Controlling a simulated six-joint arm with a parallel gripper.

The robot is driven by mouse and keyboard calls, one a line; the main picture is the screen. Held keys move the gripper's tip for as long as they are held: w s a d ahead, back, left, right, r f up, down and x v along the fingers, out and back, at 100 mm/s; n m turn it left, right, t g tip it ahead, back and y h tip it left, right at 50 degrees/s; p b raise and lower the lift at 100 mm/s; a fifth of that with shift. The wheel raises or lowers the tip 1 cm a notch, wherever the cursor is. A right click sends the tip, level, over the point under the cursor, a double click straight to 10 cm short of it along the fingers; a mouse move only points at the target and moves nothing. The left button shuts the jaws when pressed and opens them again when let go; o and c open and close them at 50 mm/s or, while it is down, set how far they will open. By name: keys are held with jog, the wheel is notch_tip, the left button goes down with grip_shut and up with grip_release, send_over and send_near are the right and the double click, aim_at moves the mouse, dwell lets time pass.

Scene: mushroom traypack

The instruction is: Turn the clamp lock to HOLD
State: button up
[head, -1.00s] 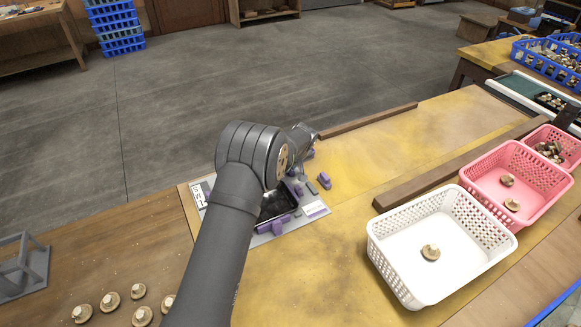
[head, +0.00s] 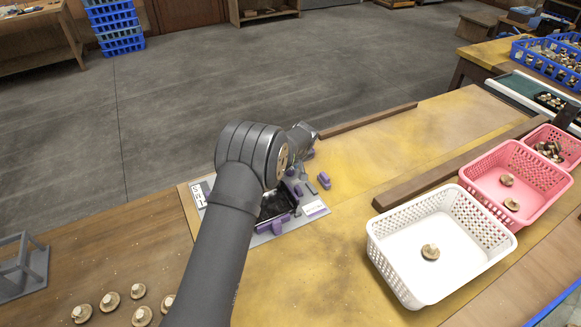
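The clamp station is a grey plate (head: 262,238) on the table, partly hidden behind my arm. It carries a black tray (head: 272,208) with purple clamp parts (head: 275,225) along its near edge. A small purple block (head: 324,180) stands at the plate's right. A white label (head: 314,208) lies at its right corner and a black-and-white sign (head: 200,194) at its left. I cannot make out which part is the lock or read its setting. My gripper (head: 307,153) is over the far side of the station, mostly hidden by my wrist; its fingers are too small to judge.
A white basket (head: 385,250) holding one mushroom and a pink basket (head: 480,175) holding two stand at right. Wooden rails (head: 440,172) cross the yellow table. Several mushrooms (head: 110,301) lie at front left beside a grey frame (head: 22,268). The yellow surface between station and white basket is clear.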

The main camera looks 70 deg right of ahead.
jog(key=v, duration=1.7)
jog(key=shift+a+f, duration=0.1)
jog(key=x, duration=1.7)
jog(key=shift+w+d+f, duration=0.1)
jog(key=shift+d, duration=0.1)
